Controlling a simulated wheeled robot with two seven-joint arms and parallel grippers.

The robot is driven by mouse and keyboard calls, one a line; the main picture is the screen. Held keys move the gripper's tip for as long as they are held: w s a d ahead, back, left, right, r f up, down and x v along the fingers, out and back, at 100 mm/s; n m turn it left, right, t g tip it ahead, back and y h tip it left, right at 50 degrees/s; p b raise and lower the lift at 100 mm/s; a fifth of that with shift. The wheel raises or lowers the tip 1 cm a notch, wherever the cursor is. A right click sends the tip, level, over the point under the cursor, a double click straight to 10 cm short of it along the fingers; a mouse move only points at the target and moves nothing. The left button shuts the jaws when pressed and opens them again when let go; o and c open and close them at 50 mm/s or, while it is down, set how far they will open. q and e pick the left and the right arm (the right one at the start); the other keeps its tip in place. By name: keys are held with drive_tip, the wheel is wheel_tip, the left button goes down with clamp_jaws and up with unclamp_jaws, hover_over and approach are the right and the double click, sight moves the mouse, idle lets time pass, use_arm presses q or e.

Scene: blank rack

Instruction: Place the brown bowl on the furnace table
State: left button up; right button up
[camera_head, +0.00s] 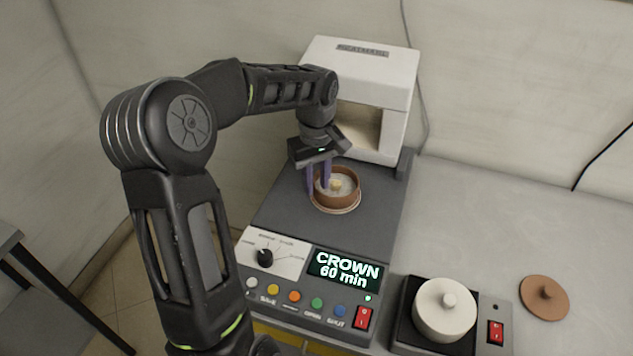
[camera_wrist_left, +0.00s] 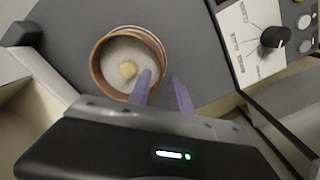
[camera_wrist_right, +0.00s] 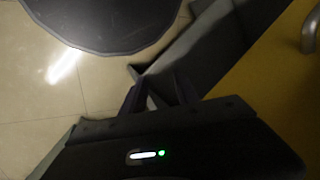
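The brown bowl (camera_head: 350,201) sits upright on the dark furnace table (camera_head: 285,205), on a pale round base, in front of the furnace opening. It holds pale powder with a small yellowish piece in the middle. The bowl also shows in the left wrist view (camera_wrist_left: 97,71). My left gripper (camera_head: 319,180) points down at the bowl's left wall, its purple fingers apart, one over the inside and one outside the rim. The gap between fingers and wall shows in the left wrist view (camera_wrist_left: 161,80). My right gripper (camera_wrist_right: 160,90) shows only in its wrist view, fingers apart and empty.
The white furnace (camera_head: 375,85) stands behind the bowl. A control panel with a screen (camera_head: 345,272) is in front. A small unit with a white lidded pot (camera_head: 444,310) and a brown lid (camera_head: 545,298) lie to the right. The grey counter (camera_head: 490,225) is mostly clear.

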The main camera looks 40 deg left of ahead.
use_arm(q)
wheel_tip(320, 180, up, 12)
drive_tip(key=shift+f+p, duration=0.25)
drive_tip(key=shift+p, duration=0.05)
